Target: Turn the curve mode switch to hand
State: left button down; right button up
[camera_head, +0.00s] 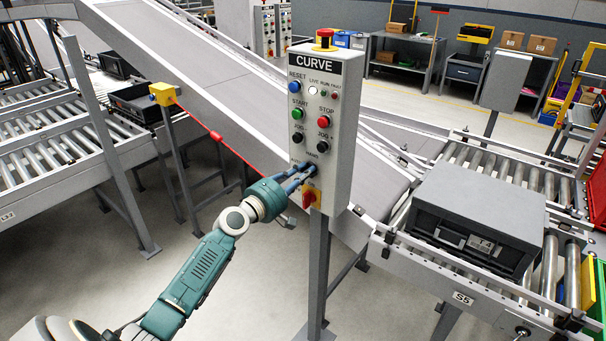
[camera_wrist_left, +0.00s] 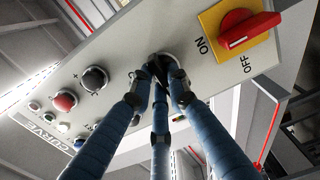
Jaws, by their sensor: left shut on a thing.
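The grey control box (camera_head: 345,130) labelled CURVE stands on a post in the middle of the head view. My left gripper (camera_head: 309,172), with blue fingers, is shut on the mode switch (camera_wrist_left: 158,60) low on the box's front. In the left wrist view the fingers of the left gripper (camera_wrist_left: 163,82) close around the small dark knob. The fingers hide most of the switch, so I cannot tell which way it points. My right gripper is not in view.
A red ON/OFF rotary switch (camera_head: 308,198) on a yellow plate sits just below the fingers. Black jog buttons (camera_head: 298,138) and other coloured buttons lie above. A roller conveyor with a dark grey case (camera_head: 480,215) stands at right, and a sloping conveyor (camera_head: 215,75) passes behind.

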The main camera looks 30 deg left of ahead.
pick_arm(q)
jog(key=shift+d+f+m+b, duration=0.15)
jog(key=shift+m+b, duration=1.7)
jog(key=shift+m, duration=2.55)
jog(key=shift+d+f+m+b, duration=0.15)
jog(key=shift+m+b, duration=1.65)
jog(key=shift+m, duration=2.6)
jog(key=shift+a, duration=0.1)
jog(key=c, duration=1.7)
grip_release()
jog(key=shift+o, duration=0.2)
jog(key=shift+s, duration=0.1)
jog(key=s, duration=1.1)
jog(key=shift+s+a, duration=0.4)
jog(key=shift+a, duration=0.05)
